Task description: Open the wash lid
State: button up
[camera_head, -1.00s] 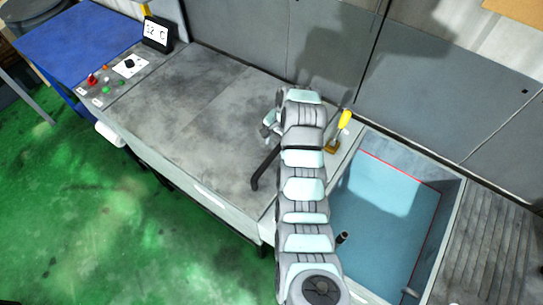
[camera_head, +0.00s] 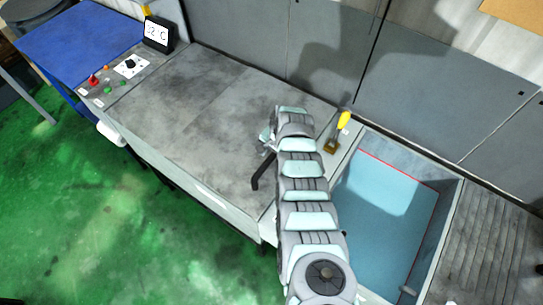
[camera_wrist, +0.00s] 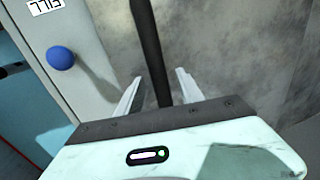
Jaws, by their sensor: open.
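The wash lid (camera_head: 215,110) is a large flat grey, stained panel on top of the machine, lying closed. Its black bar handle (camera_head: 257,180) stands near the lid's right end. In the wrist view the handle (camera_wrist: 148,40) runs between my gripper's two pale fingers (camera_wrist: 159,76). The fingers are apart, with gaps visible on both sides of the bar. In the head view my gripper (camera_head: 267,137) is at the handle's upper end, and my arm hides part of the handle and lid edge.
A yellow-knobbed lever (camera_head: 338,130) stands right of my arm, beside an open basin of blue liquid (camera_head: 375,215). A control panel (camera_head: 112,80) and display (camera_head: 158,33) are at the left. A blue ball knob (camera_wrist: 61,58) shows in the wrist view.

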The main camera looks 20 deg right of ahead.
jog(key=shift+f, duration=0.35)
grip_shut()
dwell(0.4)
dwell(1.0)
